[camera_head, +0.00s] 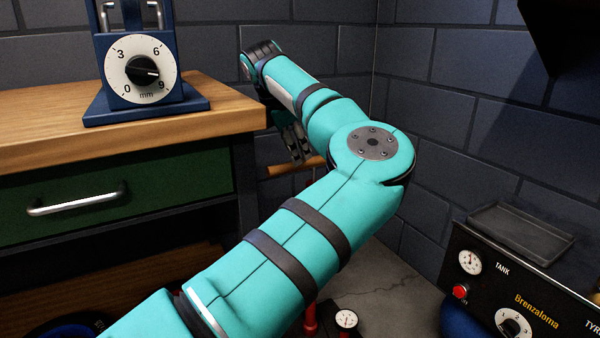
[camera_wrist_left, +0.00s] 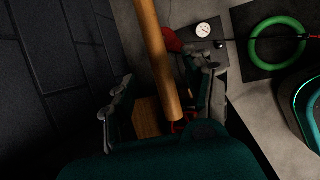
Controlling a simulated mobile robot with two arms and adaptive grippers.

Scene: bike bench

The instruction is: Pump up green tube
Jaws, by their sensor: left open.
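The pump's wooden handle (camera_head: 292,167) shows below my left gripper (camera_head: 297,143) in the head view. In the left wrist view the handle (camera_wrist_left: 155,62) runs between the two spread fingers of my left gripper (camera_wrist_left: 162,98), which are not closed on it. The pump's red body (camera_head: 310,320) is mostly hidden behind my left arm. A round white gauge (camera_head: 346,318) stands beside it on the floor and also shows in the wrist view (camera_wrist_left: 203,30). The green tube (camera_wrist_left: 254,44) lies as a ring on a dark mat (camera_wrist_left: 242,68). My right gripper is out of view.
A wooden bench (camera_head: 210,116) with a green drawer (camera_head: 120,190) fills the left side. A blue device with a dial (camera_head: 141,78) stands on it. A black compressor panel (camera_head: 490,285) with a tray (camera_head: 520,232) on top is at right. Dark block walls close off the back.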

